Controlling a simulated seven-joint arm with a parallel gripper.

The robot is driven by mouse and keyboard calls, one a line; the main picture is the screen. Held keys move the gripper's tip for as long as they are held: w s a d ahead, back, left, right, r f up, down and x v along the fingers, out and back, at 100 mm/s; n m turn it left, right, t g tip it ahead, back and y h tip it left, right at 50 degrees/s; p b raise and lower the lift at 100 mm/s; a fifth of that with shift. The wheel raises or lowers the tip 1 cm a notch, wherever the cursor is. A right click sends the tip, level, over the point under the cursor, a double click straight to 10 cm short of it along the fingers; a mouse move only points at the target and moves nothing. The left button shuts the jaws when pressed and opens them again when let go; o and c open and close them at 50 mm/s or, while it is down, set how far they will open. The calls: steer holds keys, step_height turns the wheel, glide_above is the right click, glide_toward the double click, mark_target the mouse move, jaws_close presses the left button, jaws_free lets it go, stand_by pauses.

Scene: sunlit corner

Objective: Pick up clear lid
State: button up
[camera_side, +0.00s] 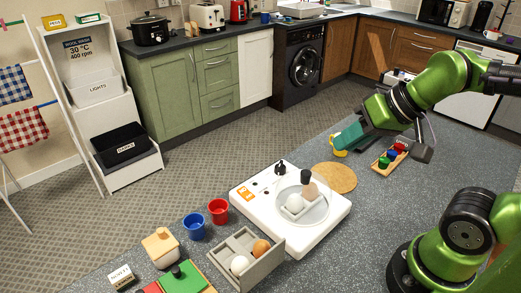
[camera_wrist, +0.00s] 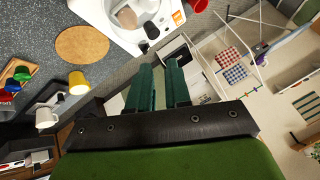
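A white square appliance (camera_side: 318,233) with a round grey dish stands on the speckled worktop, with a white and a brown egg-shaped thing at the dish and a black knob (camera_side: 280,169) behind. It also shows at the top of the wrist view (camera_wrist: 125,33). My gripper (camera_side: 345,140) is raised behind and to the right of the appliance, apart from it. In the wrist view its teal fingers (camera_wrist: 158,75) lie close together, with nothing seen held.
A round cork mat (camera_side: 335,178), a yellow mug (camera_side: 339,152) and a wooden tray (camera_side: 388,160) of coloured cups stand right of the appliance. Blue (camera_side: 194,226) and red cups (camera_side: 218,211) and a grey egg box (camera_side: 247,258) stand left and in front.

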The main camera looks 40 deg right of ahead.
steer(key=o, duration=0.7)
step_height(320, 180, up, 4)
steer(key=m+g+h, duration=0.2)
steer(key=m+g, duration=0.3)
steer(key=g, duration=0.2)
glide_above(306, 172)
steer(key=f, duration=1)
steer(key=shift+s+f, duration=0.35)
steer(key=shift+w+f, duration=0.15)
steer(key=shift+f, duration=1.2)
steer(key=shift+w+f, duration=0.15)
steer(key=shift+f, duration=1.15)
